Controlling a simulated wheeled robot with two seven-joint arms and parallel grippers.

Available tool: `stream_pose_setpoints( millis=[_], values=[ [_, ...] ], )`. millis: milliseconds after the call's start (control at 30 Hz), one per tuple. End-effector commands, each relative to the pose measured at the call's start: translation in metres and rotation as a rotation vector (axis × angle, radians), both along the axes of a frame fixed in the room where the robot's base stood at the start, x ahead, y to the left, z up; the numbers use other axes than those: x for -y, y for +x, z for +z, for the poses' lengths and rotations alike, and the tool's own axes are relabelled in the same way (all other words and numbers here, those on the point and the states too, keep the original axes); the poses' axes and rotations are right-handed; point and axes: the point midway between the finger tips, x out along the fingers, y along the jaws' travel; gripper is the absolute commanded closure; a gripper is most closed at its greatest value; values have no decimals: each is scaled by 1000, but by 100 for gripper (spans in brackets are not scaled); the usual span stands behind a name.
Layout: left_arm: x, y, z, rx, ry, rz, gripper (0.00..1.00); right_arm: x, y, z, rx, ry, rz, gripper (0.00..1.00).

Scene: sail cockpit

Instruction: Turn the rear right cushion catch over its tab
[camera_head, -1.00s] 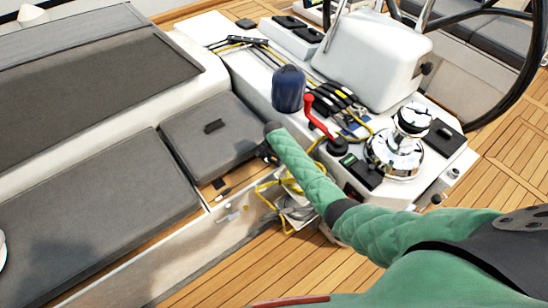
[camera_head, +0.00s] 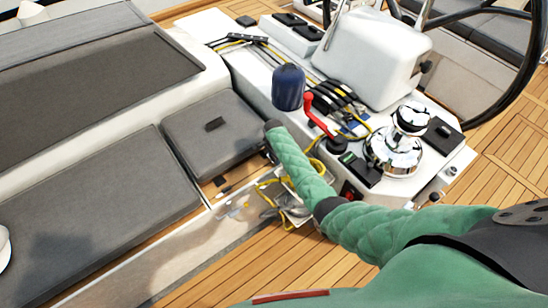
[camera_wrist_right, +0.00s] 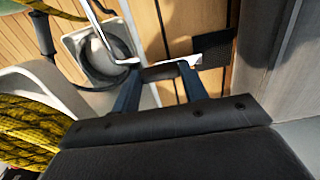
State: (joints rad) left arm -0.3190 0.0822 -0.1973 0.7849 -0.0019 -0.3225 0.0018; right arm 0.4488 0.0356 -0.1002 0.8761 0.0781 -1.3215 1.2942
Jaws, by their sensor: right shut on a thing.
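The rear grey cushion (camera_head: 225,143) lies on the bench beside the white console, with a small dark patch on its top. Small dark fittings (camera_head: 220,182) show on the wooden strip at its front edge; which one is the catch is unclear at this size. My right gripper (camera_wrist_right: 163,72) is low beside this cushion, largely hidden behind its own arm in the head view. In the right wrist view its two blue fingers are shut on a dark bar with bright metal at its end, apparently the catch. A black woven tab (camera_wrist_right: 213,48) lies just right of the fingertips. My left gripper is not in view.
A yellow rope (camera_head: 266,190) hangs by the console's side, near my right forearm; it is large in the right wrist view (camera_wrist_right: 35,135). A red-handled lever (camera_head: 318,113), a blue cover (camera_head: 288,88) and a chrome winch (camera_head: 395,150) stand on the console. The teak floor in front is clear.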

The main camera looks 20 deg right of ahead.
Motion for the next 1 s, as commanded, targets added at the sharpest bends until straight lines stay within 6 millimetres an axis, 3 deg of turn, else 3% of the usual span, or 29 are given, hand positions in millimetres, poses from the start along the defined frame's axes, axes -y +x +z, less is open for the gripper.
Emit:
stream_pose_setpoints(
  millis=[67, 100, 200, 600, 767, 1000],
  values=[
    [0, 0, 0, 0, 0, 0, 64, 1, 1, 2, 3, -1, -1, 79],
    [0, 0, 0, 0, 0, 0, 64, 1, 1, 2, 3, -1, -1, 54],
    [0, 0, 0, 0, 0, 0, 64, 1, 1, 1, 2, 0, 0, 35],
    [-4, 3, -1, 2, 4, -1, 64, 0, 1, 5, 2, 0, 1, 35],
    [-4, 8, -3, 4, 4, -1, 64, 0, 1, 20, 3, 0, 1, 35],
    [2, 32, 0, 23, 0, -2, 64, 1, 1, 53, 3, -1, 0, 35]
  ],
)
